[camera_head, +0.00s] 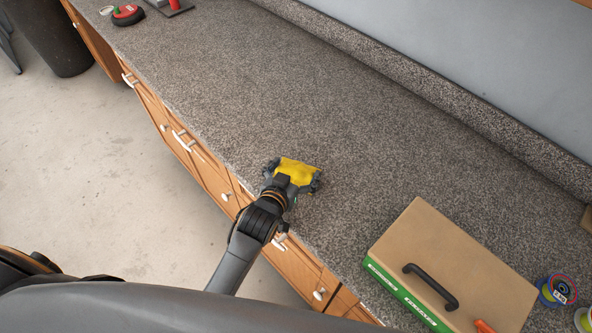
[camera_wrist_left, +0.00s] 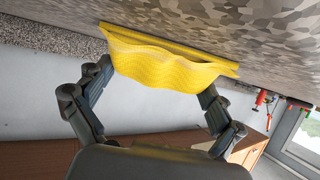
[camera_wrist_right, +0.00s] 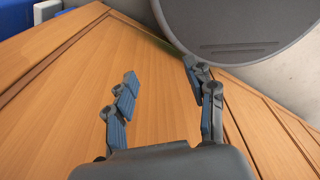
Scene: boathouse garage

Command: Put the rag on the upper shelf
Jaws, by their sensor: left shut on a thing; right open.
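The rag (camera_head: 298,170) is yellow and lies folded between the fingers of my left gripper (camera_head: 291,186), over the front part of the speckled countertop (camera_head: 330,110). In the left wrist view the rag (camera_wrist_left: 165,62) is wavy and spans the gap between the two fingertips (camera_wrist_left: 158,82). The left gripper is shut on it, close to the counter surface; I cannot tell whether the rag touches it. My right gripper (camera_wrist_right: 160,85) is open and empty in the right wrist view, in front of a wooden panel (camera_wrist_right: 70,95). No upper shelf is clearly seen.
A brown box with a black handle (camera_head: 440,250) stands on the counter at the right, beside rolls of tape (camera_head: 562,289). A red tape measure (camera_head: 128,15) lies at the far left end. A dark bin (camera_head: 55,35) stands on the floor. The counter's middle is clear.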

